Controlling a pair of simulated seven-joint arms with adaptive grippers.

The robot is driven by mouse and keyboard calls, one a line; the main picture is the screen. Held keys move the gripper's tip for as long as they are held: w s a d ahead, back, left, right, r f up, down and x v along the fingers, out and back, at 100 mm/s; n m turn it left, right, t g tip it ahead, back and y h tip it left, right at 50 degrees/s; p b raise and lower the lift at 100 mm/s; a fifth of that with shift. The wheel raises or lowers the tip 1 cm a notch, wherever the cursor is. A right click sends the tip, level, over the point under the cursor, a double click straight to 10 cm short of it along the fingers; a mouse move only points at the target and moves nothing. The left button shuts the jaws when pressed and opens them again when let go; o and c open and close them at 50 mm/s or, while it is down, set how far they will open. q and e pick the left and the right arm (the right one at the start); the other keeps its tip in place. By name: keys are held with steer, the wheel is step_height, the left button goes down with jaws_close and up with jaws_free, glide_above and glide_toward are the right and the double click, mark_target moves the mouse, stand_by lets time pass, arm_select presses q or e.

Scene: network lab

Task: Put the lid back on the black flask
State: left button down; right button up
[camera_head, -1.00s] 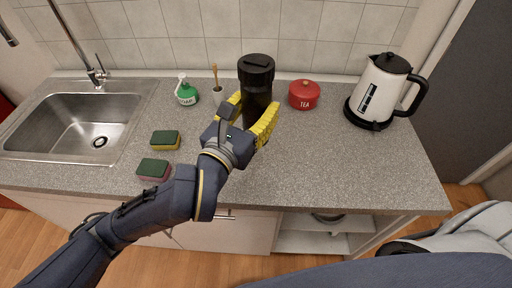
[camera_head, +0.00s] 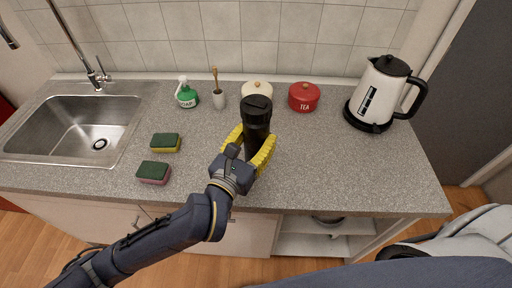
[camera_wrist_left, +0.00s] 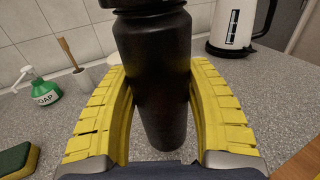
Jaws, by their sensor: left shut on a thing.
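The black flask (camera_head: 257,123) is near the middle of the counter, between the yellow fingers of my left gripper (camera_head: 250,150). The left gripper is shut on its body. The flask is roughly upright, and its dark top faces the head camera. In the left wrist view the flask (camera_wrist_left: 155,75) fills the space between the fingers (camera_wrist_left: 160,115), and its top is cut off by the frame. I cannot tell a separate lid from the flask's dark top. I cannot tell whether its base touches the counter. My right gripper is out of view.
A cream canister (camera_head: 257,90) and a red tea canister (camera_head: 304,97) stand behind the flask. The kettle (camera_head: 384,92) is at right. The soap bottle (camera_head: 186,95), brush cup (camera_head: 218,99), sponges (camera_head: 154,172) and sink (camera_head: 72,125) are at left. The counter's right front (camera_head: 350,175) is clear.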

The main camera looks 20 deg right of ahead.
mark_target(251, 156)
arm_select(q)
steer(key=shift+f, duration=2.05)
steer(key=shift+f, duration=0.1)
steer(key=c, duration=0.6)
jaws_free()
steer(key=shift+f, duration=0.1)
steer(key=shift+o, duration=0.2)
steer(key=shift+r, duration=0.25)
steer(key=v, duration=1.2)
